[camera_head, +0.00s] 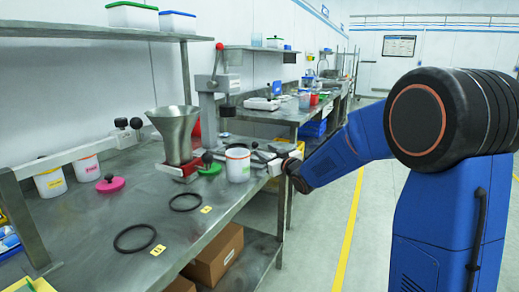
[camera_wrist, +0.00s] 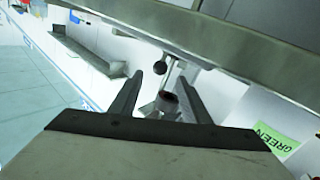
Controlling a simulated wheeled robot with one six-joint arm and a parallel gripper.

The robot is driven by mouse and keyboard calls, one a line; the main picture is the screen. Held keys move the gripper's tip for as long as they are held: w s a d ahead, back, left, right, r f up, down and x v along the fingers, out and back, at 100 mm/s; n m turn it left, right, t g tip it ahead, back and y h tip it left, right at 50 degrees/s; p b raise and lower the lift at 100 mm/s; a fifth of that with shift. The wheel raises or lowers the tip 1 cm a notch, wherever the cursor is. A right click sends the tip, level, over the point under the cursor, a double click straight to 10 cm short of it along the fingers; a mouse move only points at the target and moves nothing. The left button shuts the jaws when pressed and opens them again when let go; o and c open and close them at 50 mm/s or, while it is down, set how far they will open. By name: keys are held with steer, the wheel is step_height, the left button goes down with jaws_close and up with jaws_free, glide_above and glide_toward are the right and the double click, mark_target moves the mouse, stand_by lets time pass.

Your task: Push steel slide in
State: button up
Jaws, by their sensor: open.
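The steel funnel (camera_head: 174,130) stands on a red base (camera_head: 185,170) on the steel bench. A black ball knob (camera_head: 207,158) shows just right of the base; I cannot clearly tell the steel slide itself from the metal around it. My gripper (camera_head: 258,155) is low over the bench, right of the funnel and behind a white pot, pointing left. In the wrist view my gripper (camera_wrist: 160,93) is open, its two dark fingers apart and empty. Between and beyond them are a black ball knob (camera_wrist: 160,67) and a metal part with a dark opening (camera_wrist: 170,98).
The white pot (camera_head: 238,165) stands close beside the gripper. A label reading GREEN (camera_wrist: 277,139) shows at the right of the wrist view. A green disc (camera_head: 209,169), a pink disc (camera_head: 110,184) and black rings (camera_head: 135,238) lie on the bench. A press column (camera_head: 208,110) stands behind.

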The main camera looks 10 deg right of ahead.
steer(key=v, duration=0.8)
steer(key=shift+s, duration=0.3)
steer(key=shift+d, duration=0.15)
steer(key=shift+c, duration=0.6)
